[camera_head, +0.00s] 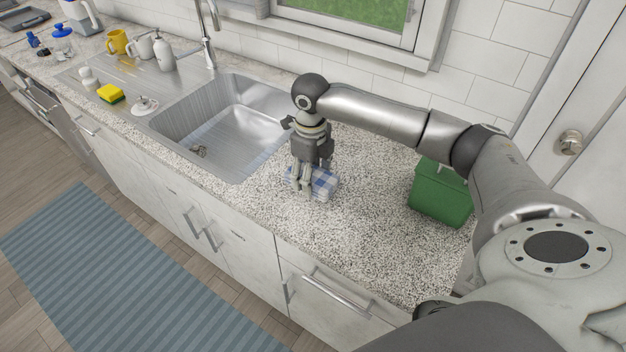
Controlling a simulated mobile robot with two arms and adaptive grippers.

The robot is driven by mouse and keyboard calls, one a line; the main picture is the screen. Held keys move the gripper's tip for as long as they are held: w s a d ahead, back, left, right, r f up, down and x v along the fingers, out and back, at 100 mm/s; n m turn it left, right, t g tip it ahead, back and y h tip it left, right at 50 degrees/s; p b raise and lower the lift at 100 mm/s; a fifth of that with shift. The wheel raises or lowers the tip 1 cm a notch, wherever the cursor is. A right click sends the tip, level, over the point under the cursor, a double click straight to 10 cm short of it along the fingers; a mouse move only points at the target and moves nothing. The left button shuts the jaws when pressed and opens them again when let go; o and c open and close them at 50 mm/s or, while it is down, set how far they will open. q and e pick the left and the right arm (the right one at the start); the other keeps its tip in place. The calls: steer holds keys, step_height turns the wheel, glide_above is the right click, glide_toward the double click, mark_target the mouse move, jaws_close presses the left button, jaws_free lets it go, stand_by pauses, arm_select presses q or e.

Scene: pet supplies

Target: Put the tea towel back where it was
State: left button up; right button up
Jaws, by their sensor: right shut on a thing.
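The tea towel (325,181), a small folded cloth in blue and white check, is on the speckled counter just right of the sink. My right gripper (304,190) points down at the towel's left part and is shut on it. The fingers and wrist hide part of the cloth. I cannot tell whether the towel is lifted off the counter. My left gripper does not show.
The steel sink (178,128) lies left of the towel. A green bin (438,196) stands to the right on the counter (370,240). A yellow sponge (110,94), a soap dispenser (162,56) and mugs stand at the far left. The counter front is clear.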

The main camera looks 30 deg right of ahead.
mark_target(313, 182)
steer(key=shift+w+d+f, duration=0.1)
steer(key=shift+d+f, duration=0.1)
steer(key=shift+f, duration=0.1)
steer(key=f, duration=0.3)
steer(key=shift+d+f+p, duration=0.1)
steer(key=shift+d+p, duration=0.1)
steer(key=shift+p, duration=0.15)
steer(key=shift+w+f, duration=0.1)
steer(key=shift+f, duration=0.1)
steer(key=o, duration=0.9)
